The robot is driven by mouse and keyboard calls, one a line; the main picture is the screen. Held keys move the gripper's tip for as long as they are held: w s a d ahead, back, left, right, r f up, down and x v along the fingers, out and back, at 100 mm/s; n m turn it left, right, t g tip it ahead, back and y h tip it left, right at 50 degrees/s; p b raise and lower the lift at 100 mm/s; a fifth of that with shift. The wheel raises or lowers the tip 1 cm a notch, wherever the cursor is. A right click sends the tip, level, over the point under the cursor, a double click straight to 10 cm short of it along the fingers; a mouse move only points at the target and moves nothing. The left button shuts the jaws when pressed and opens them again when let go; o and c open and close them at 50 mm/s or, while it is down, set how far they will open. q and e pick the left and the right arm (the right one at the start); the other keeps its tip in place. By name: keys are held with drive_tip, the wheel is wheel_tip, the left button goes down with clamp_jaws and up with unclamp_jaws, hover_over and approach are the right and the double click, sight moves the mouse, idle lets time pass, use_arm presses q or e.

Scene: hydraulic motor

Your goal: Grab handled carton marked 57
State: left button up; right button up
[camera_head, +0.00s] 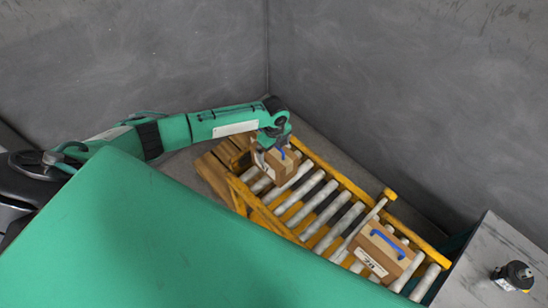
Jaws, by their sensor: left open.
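A small brown carton (284,167) with a blue handle sits at the far left end of the roller conveyor. Its pale label is partly hidden by my gripper, and I cannot read its number. My left gripper (271,149) is open at the top of this carton, close to the blue handle. I cannot tell whether the fingers touch the handle. A second brown carton (396,263) with a blue handle sits nearer on the conveyor, and its white label seems to read 70. My right gripper is out of view.
The conveyor (322,206) has pale rollers and yellow side rails, with a yellow-ended crossbar (389,194) beside the nearer carton. A grey table (490,262) at the right holds a black device (516,274). Grey walls stand close behind.

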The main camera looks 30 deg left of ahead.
use_arm(q)
drive_tip(key=shift+f, duration=0.65)
drive_tip(key=c, duration=1.7)
drive_tip(key=shift+w+r, duration=0.15)
drive_tip(key=shift+c, duration=1.1)
